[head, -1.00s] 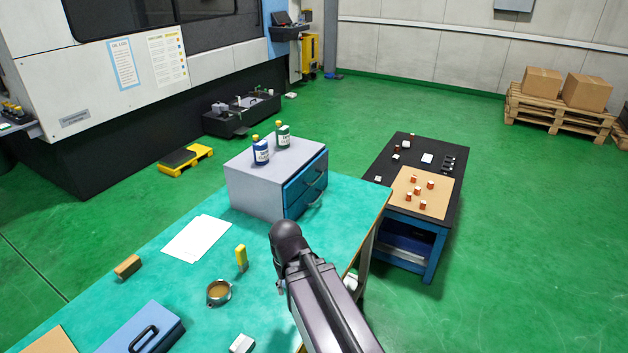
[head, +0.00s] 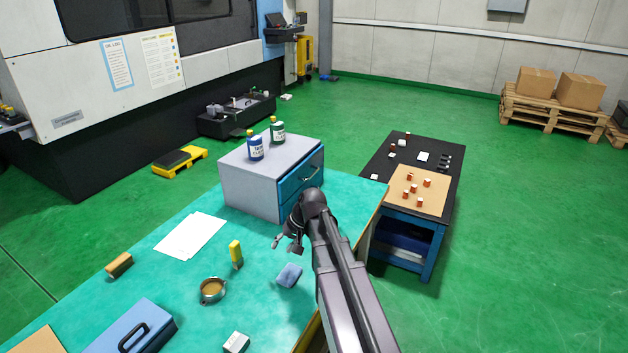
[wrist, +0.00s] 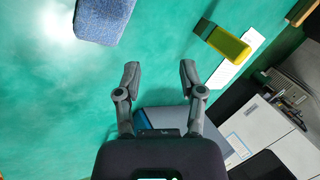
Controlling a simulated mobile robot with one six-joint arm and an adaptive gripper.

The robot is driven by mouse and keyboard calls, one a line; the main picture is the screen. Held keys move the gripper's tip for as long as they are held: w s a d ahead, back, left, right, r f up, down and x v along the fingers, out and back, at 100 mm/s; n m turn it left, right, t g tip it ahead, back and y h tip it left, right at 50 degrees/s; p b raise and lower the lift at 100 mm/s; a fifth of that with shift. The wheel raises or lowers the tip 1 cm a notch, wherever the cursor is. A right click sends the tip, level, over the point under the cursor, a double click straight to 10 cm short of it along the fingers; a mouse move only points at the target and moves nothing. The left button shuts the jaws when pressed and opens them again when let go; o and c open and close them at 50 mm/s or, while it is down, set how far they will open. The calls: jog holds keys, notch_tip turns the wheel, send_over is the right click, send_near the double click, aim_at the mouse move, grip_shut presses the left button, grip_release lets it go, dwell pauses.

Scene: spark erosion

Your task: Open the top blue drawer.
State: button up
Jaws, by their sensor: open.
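A grey cabinet (head: 250,190) with blue drawer fronts stands on the teal bench. A grey and blue piece that looks like the cabinet (wrist: 155,118) shows behind the finger bases, partly hidden.
Two bottles (head: 265,143) stand on the cabinet. On the bench (head: 205,270) lie a blue sponge (head: 289,275), a yellow object (head: 236,253), a round ring-like part (head: 212,290), white paper (head: 190,236) and a blue toolbox (head: 140,328). A dark-topped cart (head: 380,168) stands right of the bench.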

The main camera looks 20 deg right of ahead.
jog(key=w+d+m+t+y+b, duration=0.1)
jog(key=w+d+m+t+y, duration=0.1)
jog(key=w+d, duration=0.35)
jog(key=m+t+y+b, duration=0.3)
jog(key=m+t+b, duration=0.2)
jog(key=t, duration=0.3)
send_near(314, 174)
jog(key=f+v, duration=0.1)
jog(key=v, duration=0.2)
jog(key=shift+r, duration=0.65)
jog(key=b+x, duration=0.1)
jog(key=x, duration=0.6)
jog(key=b+x, duration=0.1)
jog(key=x, duration=0.5)
jog(key=shift+w+a+f+b, duration=0.15)
jog(key=shift+w+f+b, duration=0.15)
jog(key=shift+b, duration=0.05)
jog(key=shift+c, duration=0.2)
grip_shut()
